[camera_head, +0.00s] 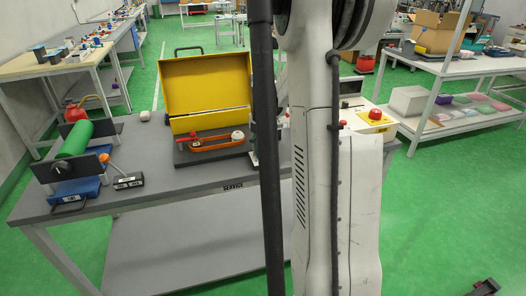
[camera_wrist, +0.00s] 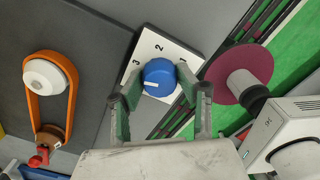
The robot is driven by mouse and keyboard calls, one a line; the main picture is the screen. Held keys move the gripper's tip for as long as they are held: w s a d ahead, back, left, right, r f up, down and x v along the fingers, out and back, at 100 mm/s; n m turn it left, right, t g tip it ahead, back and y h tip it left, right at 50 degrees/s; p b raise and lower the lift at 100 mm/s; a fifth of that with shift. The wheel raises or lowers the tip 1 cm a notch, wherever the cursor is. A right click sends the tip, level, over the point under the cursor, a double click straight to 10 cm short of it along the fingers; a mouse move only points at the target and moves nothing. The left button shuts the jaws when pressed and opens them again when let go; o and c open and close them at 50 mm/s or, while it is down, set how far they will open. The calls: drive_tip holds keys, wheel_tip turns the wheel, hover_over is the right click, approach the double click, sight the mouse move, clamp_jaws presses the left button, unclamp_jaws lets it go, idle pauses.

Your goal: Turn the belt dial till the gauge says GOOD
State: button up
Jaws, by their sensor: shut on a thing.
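In the wrist view the blue dial (camera_wrist: 160,77) sits on a white plate (camera_wrist: 171,48) marked 1, 2 and 3. A white mark shows on the left part of the dial. My gripper (camera_wrist: 157,81) is shut on the dial, one finger at each side. The orange belt (camera_wrist: 30,102) runs around a white pulley (camera_wrist: 43,77) and a brown lower one; the belt also shows in the head view (camera_head: 211,145). I cannot make out a gauge reading in either view. My arm hides the dial and gripper in the head view.
An open yellow case (camera_head: 208,83) stands behind the belt on the grey bench (camera_head: 150,190). A green roller unit (camera_head: 75,139) is at the bench's left. In the wrist view a purple disc (camera_wrist: 238,79) and a white machine (camera_wrist: 285,135) lie close to my right finger.

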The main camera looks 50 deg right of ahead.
sight(263, 150)
idle(0.3)
drive_tip(key=o, duration=1.1)
drive_tip(key=shift+o, duration=0.2)
wheel_tip(263, 150, up, 12)
